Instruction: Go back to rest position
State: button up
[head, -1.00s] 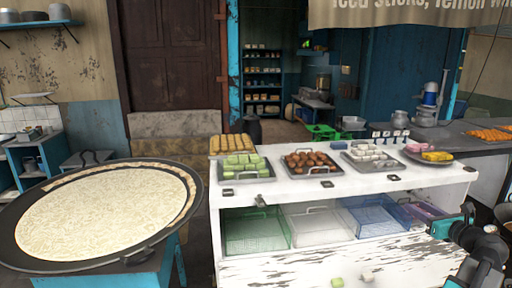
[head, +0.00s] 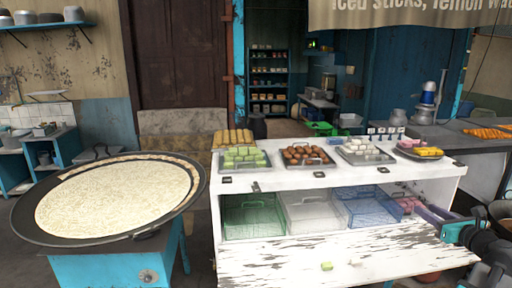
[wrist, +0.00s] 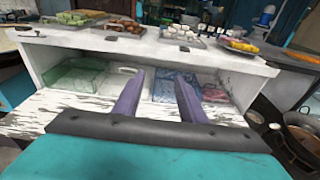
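My gripper (wrist: 158,98) is open in the wrist view, its two purple fingers apart with nothing between them. It points toward the open shelf of the white counter (wrist: 35,58). In the head view my gripper (head: 432,217) shows at the lower right, in front of the right end of the counter (head: 320,178). My teal and black arm comes in from the right edge. Whether the fingers touch the counter cannot be told.
Sweets trays (head: 228,169) line the countertop. A green bin (head: 250,232), a clear bin (head: 312,222) and a blue bin (head: 368,218) sit on the shelf. A large milk pan (head: 45,235) stands left.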

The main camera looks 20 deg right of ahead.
jog(key=w+a+f+n+g+y, duration=0.2)
jog(key=w+a+f+n+y, duration=0.15)
jog(key=w+a+f, duration=0.5)
jog(key=w+a+f+n+g+y, duration=0.15)
jog(key=w+a+f+n, duration=0.35)
jog(key=f, duration=0.6)
jog(key=w+a+f+n+g+y, duration=0.2)
jog(key=a+f+n+g, duration=0.15)
jog(key=a+f, duration=0.75)
jog(key=w+a+f+n+g+y, duration=0.2)
jog(key=a+f+n, duration=0.45)
jog(key=a, duration=0.65)
jog(key=s+a+f+n+g, duration=0.3)
jog(key=s+a+f+n, duration=0.15)
jog(key=a+f, duration=0.45)
jog(key=s+a+f+n+g, duration=0.3)
jog(key=s+a+f+n, duration=0.15)
jog(key=a+f, duration=0.4)
jog(key=s+a+f+n+g+h+b, duration=0.2)
jog(key=s+a+f+n, duration=0.3)
jog(key=s, duration=0.4)
jog(key=s+a+f+n+g+h+b, duration=0.2)
jog(key=s+a+f+n+g+b, duration=0.1)
jog(key=s+f+n, duration=0.4)
jog(key=s+a+f+g, duration=0.1)
jog(key=s+a, duration=0.1)
jog(key=s, duration=0.1)
